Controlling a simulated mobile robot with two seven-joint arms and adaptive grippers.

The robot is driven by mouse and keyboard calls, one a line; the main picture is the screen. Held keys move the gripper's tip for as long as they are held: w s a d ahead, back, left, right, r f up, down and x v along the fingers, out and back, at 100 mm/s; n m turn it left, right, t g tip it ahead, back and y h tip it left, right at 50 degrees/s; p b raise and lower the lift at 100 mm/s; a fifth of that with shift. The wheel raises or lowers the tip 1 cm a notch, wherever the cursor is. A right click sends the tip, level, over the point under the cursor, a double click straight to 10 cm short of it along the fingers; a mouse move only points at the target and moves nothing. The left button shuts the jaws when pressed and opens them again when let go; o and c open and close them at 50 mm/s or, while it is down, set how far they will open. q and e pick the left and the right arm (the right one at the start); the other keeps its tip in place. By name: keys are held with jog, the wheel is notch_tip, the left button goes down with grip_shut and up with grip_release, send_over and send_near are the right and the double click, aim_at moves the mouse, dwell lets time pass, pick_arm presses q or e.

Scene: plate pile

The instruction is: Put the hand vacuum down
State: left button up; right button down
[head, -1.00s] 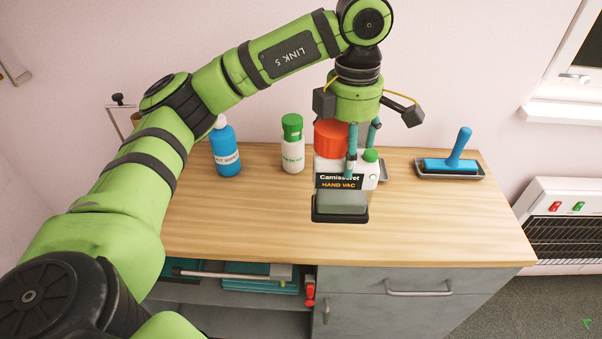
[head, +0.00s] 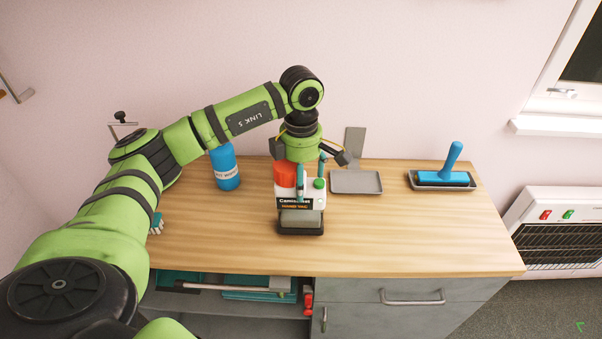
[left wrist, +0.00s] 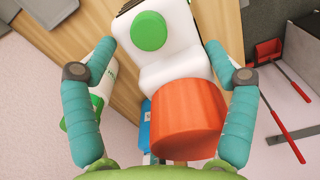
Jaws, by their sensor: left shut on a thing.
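The hand vacuum (head: 297,204) has a white body, an orange-red part, a green knob, a dark label and a grey, dark-rimmed lower end. It is upright over the wooden worktop (head: 400,235), left of the empty grey tray. I cannot tell whether its base touches the wood. My left gripper (head: 311,180) holds it from above. In the left wrist view, the teal fingers of the left gripper (left wrist: 160,55) are on either side of the white body of the vacuum (left wrist: 175,62). My right gripper is not in view.
An empty grey tray (head: 356,182) lies right of the vacuum. A blue bottle (head: 226,170) stands at left. A white, green-capped bottle (left wrist: 104,85) is close to one finger. The front middle worktop is clear.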

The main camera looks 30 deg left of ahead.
pick_arm(q)
jog(key=shift+f, duration=0.35)
jog(key=o, duration=0.8)
jog(key=shift+o, duration=0.2)
jog(key=shift+s, duration=0.1)
